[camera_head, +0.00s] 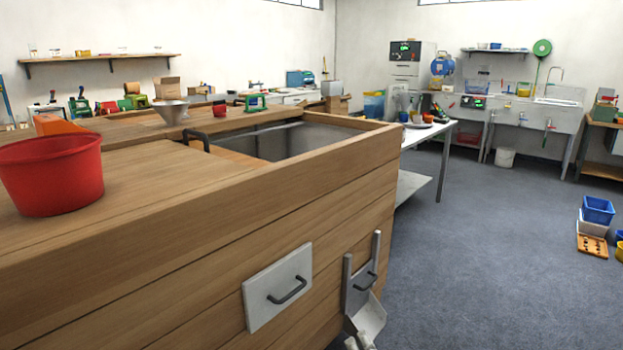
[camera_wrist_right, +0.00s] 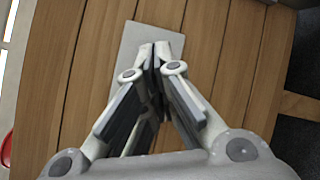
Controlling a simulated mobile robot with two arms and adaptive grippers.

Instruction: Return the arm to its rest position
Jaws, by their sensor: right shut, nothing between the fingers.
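My right gripper (camera_wrist_right: 155,52) is shut and empty in the right wrist view, its fingertips together in front of a wooden wall with a pale plate (camera_wrist_right: 150,30) on it. I cannot tell whether the fingertips touch the plate. In the head view only a small part of my right gripper (camera_head: 360,341) shows at the bottom edge, just below the metal chute (camera_head: 370,315) on the wooden bin (camera_head: 210,265). My left gripper is not in view.
A grey plate with a dark handle (camera_head: 280,290) is on the bin's front, left of the chute. The grey floor (camera_head: 480,240) to the right is mostly clear; a blue crate (camera_head: 598,209) stands at far right.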

